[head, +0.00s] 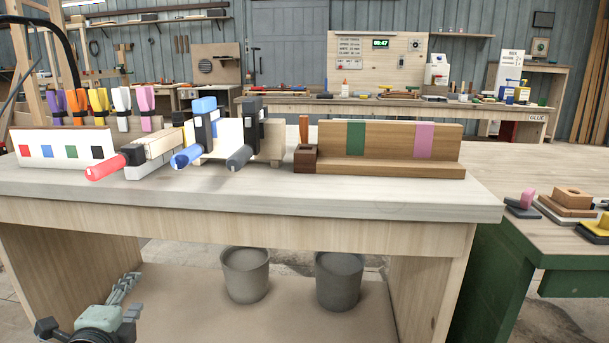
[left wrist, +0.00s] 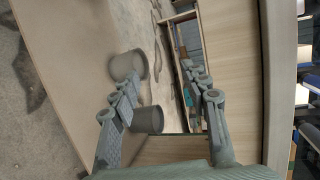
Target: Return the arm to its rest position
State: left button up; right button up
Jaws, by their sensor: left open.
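My left gripper (head: 124,287) is low at the bottom left of the head view, in front of the bench and below its top. It is apart from everything on the bench. In the left wrist view its two fingers (left wrist: 163,85) are spread with nothing between them. Only its end and wrist show in the head view; the rest of the arm is out of the picture. My right gripper is in neither view.
The wooden bench (head: 400,205) carries clamps, including a red-handled one (head: 105,168) and a blue-handled one (head: 187,156), and a wooden block with green and pink bands (head: 388,147). Two grey buckets (head: 246,275) (head: 339,280) stand beneath. A green table (head: 490,270) stands right.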

pick_arm(q)
jog(key=s+d+f+n+g, duration=0.3)
jog(key=s+f+n+g, duration=0.3)
jog(key=s+f, duration=0.6)
jog(key=s+d+f+n+g+h, duration=0.1)
jog(key=s+d+f+n+g, duration=0.2)
jog(key=s+f+n+g, duration=0.3)
jog(key=s+f+n, duration=0.3)
jog(key=s+f, duration=0.4)
jog(key=f, duration=0.5)
jog(key=shift+d+f+n+h, duration=0.2)
jog(key=shift+f+n+h, duration=0.1)
jog(key=shift+f, duration=0.1)
jog(key=shift+w, duration=0.1)
